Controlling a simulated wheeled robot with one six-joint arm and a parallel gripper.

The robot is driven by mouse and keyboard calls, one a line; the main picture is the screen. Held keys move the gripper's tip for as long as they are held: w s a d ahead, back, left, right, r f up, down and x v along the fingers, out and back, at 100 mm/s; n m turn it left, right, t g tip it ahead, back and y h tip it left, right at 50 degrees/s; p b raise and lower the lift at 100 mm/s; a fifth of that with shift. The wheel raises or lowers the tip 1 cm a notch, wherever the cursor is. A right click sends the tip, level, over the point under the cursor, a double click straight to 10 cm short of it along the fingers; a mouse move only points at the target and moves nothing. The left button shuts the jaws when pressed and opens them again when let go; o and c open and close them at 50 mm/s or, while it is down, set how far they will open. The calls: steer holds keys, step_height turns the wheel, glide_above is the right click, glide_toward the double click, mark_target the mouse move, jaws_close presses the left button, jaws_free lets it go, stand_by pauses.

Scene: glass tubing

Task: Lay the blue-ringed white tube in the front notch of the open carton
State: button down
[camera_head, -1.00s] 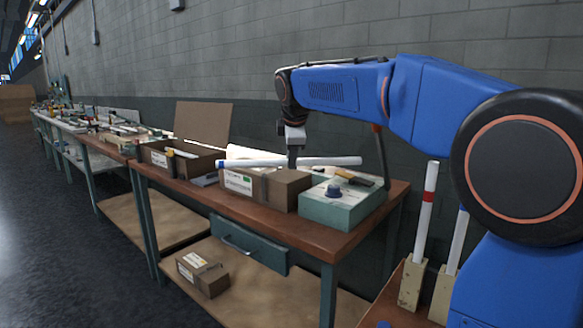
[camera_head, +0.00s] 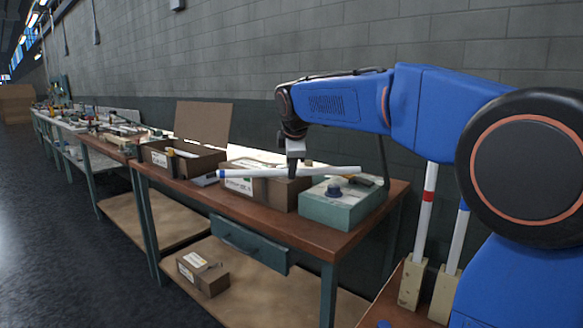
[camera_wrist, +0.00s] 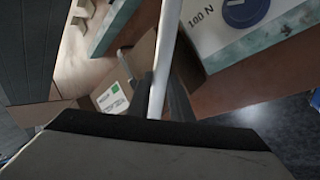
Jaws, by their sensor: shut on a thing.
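My gripper (camera_head: 293,174) is shut on the white tube (camera_head: 325,171) near its middle and holds it roughly level. The tube's blue ring (camera_head: 221,174) is at its left end. In the wrist view the tube (camera_wrist: 166,60) runs up between the dark fingers (camera_wrist: 158,98). A brown carton (camera_head: 268,193) with white labels stands just below the tube; it also shows in the wrist view (camera_wrist: 140,68). The tube hides part of its top, and I cannot make out a notch or contact. Another open brown carton (camera_head: 155,169) stands further left.
A teal instrument box (camera_head: 338,211) with a blue knob (camera_head: 334,191) stands right of the near carton, under the tube's right end. A brown board (camera_head: 203,123) stands behind the left carton. A red-ringed tube (camera_head: 428,200) stands upright in a wooden holder at the right.

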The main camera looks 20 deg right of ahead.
steer(key=c, duration=1.9)
jaws_free()
steer(key=shift+f, duration=0.6)
steer(key=shift+o, duration=0.2)
steer(key=shift+r, duration=0.35)
steer(key=v, duration=1.2)
steer(key=shift+w+r, duration=0.2)
steer(key=shift+r, duration=0.4)
steer(key=shift+s, duration=0.1)
